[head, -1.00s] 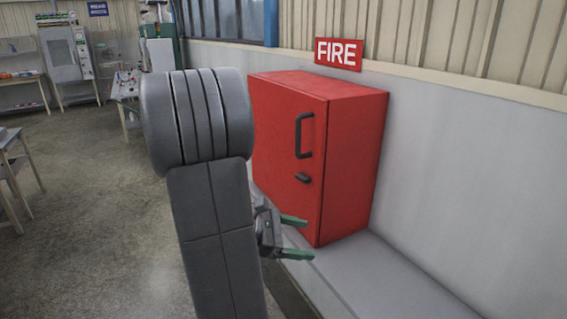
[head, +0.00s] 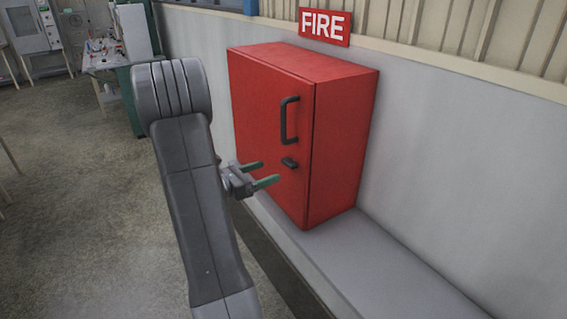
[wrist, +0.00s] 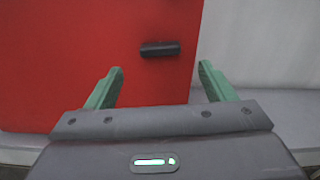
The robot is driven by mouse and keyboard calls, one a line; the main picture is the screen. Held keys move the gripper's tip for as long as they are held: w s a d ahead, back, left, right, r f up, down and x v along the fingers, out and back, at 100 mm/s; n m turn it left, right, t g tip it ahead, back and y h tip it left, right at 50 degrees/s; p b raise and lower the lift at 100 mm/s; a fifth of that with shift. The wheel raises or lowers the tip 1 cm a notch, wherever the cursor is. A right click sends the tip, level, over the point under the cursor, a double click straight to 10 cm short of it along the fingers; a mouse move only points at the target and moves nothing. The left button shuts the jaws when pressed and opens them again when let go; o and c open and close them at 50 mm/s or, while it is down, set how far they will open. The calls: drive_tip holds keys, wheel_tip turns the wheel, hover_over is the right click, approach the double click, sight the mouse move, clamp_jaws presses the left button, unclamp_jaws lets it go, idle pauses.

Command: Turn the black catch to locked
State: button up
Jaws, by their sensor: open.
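The black catch (head: 289,162) is a small dark lever on the front door of the red cabinet (head: 268,110), below the black handle (head: 289,120). In the wrist view the catch (wrist: 160,49) lies about level, a little beyond the fingertips and between their lines. My gripper (head: 266,172) is open and empty, with its green fingers pointing toward the door, a little left of and below the catch in the head view. In the wrist view my gripper (wrist: 160,70) shows both fingers apart from the catch, touching nothing.
The cabinet stands on a grey ledge (head: 400,260) against a pale wall (head: 440,160). A FIRE sign (head: 325,26) is above it. A bench with items (head: 108,62) is at the back left. The floor (head: 70,200) at left is clear.

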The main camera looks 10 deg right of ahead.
sight(285, 165)
drive_tip(key=p+x, duration=0.1)
drive_tip(key=x, duration=0.6)
drive_tip(key=shift+d, duration=0.15)
drive_tip(key=c, duration=1)
drive_tip(key=shift+f, duration=0.1)
